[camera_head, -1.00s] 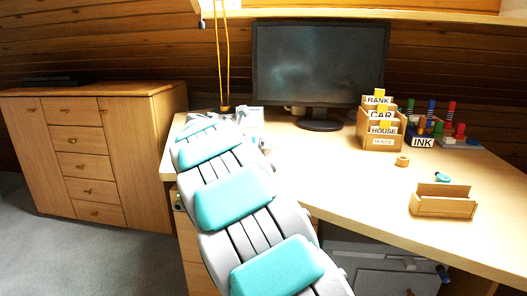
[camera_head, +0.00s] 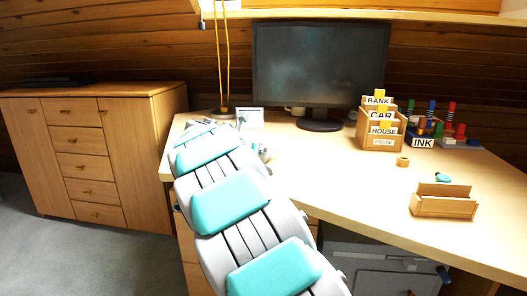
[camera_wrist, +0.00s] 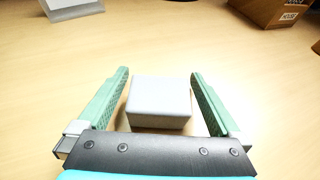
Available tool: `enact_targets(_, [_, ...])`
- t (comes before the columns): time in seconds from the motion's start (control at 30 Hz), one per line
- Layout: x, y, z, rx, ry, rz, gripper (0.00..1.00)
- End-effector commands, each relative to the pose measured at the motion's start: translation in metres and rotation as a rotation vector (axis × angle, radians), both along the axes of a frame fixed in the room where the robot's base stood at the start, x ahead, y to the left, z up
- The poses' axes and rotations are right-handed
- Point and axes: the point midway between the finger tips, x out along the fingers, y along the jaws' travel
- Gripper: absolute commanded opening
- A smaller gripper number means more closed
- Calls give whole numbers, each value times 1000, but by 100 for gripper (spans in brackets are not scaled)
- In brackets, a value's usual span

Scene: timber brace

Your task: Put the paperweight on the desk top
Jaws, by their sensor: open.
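A pale grey block, which looks like the paperweight (camera_wrist: 160,102), sits on the desk top (camera_wrist: 225,55) in the wrist view. My gripper (camera_wrist: 159,73) is open, with one green finger on each side of the block. A narrow gap shows on both sides, so the fingers look apart from it. In the head view my arm reaches over the left part of the desk top (camera_head: 330,180) and hides most of the gripper and the block.
A small white card stand (camera_head: 250,117) and a monitor (camera_head: 318,65) stand behind. A wooden card box (camera_head: 381,128), ink stamps (camera_head: 446,128), a tape roll (camera_head: 402,162) and a wooden holder (camera_head: 443,205) stand to the right. The middle of the desk is clear.

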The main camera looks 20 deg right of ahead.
Motion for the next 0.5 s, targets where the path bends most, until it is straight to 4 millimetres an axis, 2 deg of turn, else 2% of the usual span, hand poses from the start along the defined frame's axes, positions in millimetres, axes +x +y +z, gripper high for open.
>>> enact_targets(0.17, [-12, 20, 10, -1, 0, 3, 100])
enact_targets(0.5, [-46, 72, 37, -1, -2, 4, 100])
